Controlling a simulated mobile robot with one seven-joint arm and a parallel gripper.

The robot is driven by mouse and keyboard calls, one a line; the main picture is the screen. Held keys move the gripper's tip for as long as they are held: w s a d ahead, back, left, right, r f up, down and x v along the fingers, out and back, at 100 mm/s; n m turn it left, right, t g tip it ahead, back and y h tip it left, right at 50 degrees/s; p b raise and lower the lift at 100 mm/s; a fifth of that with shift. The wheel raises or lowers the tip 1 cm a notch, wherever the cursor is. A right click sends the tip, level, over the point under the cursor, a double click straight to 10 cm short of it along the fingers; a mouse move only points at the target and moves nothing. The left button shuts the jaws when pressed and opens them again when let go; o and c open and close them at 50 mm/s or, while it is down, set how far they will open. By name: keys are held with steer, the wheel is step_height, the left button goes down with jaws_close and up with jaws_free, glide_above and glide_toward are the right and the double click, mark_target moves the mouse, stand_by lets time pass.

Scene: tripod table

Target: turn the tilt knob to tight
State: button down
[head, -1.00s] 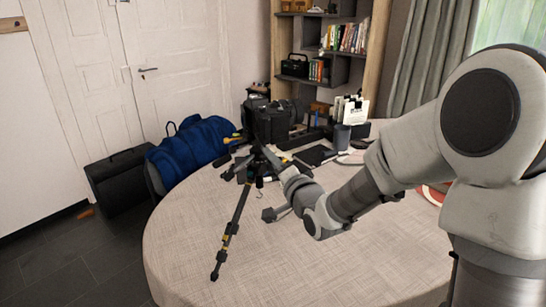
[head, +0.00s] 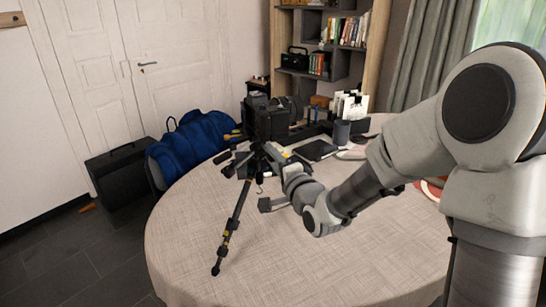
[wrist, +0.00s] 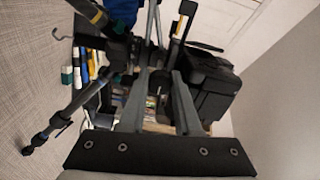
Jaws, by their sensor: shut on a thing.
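The black tripod (head: 240,205) stands on the round table, one long leg with yellow bands reaching toward the front left. Its leg and dark head parts also show in the wrist view (wrist: 82,100). My gripper (head: 268,156) is at the tripod head, reaching in from the right. In the wrist view its two grey fingers (wrist: 160,75) point into the dark head parts, with a narrow gap between them. They are shut on a small dark part there, taken as the tilt knob. The knob is mostly hidden, and its turn position cannot be read.
Several markers (wrist: 85,70) lie near the tripod. A grey cup (head: 341,131) and upright papers stand at the back right. The table's (head: 190,225) front is clear. A blue bag (head: 190,147) is beyond its left edge.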

steer(key=c, duration=0.6)
jaws_free()
